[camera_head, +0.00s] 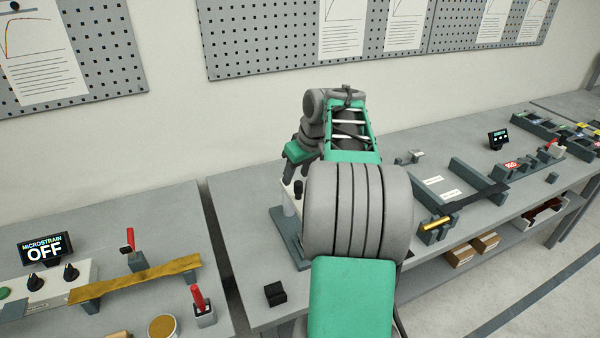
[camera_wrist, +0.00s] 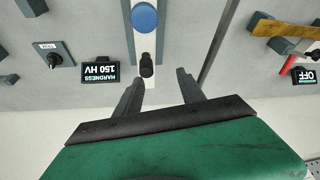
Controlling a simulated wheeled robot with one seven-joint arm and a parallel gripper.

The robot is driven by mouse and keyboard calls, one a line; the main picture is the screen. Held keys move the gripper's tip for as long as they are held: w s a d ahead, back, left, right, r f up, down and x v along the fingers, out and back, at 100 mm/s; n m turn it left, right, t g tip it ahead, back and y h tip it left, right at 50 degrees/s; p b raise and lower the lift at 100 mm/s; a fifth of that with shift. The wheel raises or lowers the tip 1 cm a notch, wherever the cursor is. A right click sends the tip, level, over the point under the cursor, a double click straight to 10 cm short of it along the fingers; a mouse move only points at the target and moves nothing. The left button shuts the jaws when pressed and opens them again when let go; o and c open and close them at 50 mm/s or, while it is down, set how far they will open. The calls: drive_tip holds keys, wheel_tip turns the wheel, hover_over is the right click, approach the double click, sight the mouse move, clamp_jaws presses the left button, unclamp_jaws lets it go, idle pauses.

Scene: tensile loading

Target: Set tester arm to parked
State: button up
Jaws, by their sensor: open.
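In the wrist view, a pale bar carries a blue disc (camera_wrist: 144,18) and a black knob (camera_wrist: 147,66); it appears to be the tester arm. A display (camera_wrist: 101,72) beside it reads HARDNESS 150 HV. My gripper (camera_wrist: 158,84) is open, with its two dark fingers apart and the knob between and just beyond their tips. I cannot tell whether either finger touches it. In the head view, my arm hides most of the tester; part of its white body (camera_head: 292,196) and blue-grey base (camera_head: 289,240) show.
On the left bench stand a MICROSTRAIN OFF display (camera_head: 45,249), a brass strip (camera_head: 140,277) and red-handled levers (camera_head: 199,300). A dark fixture (camera_head: 470,203) stands farther right. A gap separates the benches.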

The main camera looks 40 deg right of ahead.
sight(299, 183)
drive_tip(key=w+d+f, duration=0.1)
drive_tip(key=f, duration=0.1)
drive_tip(key=f+p, duration=0.1)
drive_tip(key=f, duration=0.1)
drive_tip(key=w+d+f, duration=0.1)
drive_tip(key=f, duration=0.1)
drive_tip(key=shift+w+d+f, duration=0.3)
drive_tip(key=shift+d+f, duration=0.05)
drive_tip(key=shift+f, duration=0.05)
drive_tip(key=shift+c, duration=0.4)
clamp_jaws()
idle(0.7)
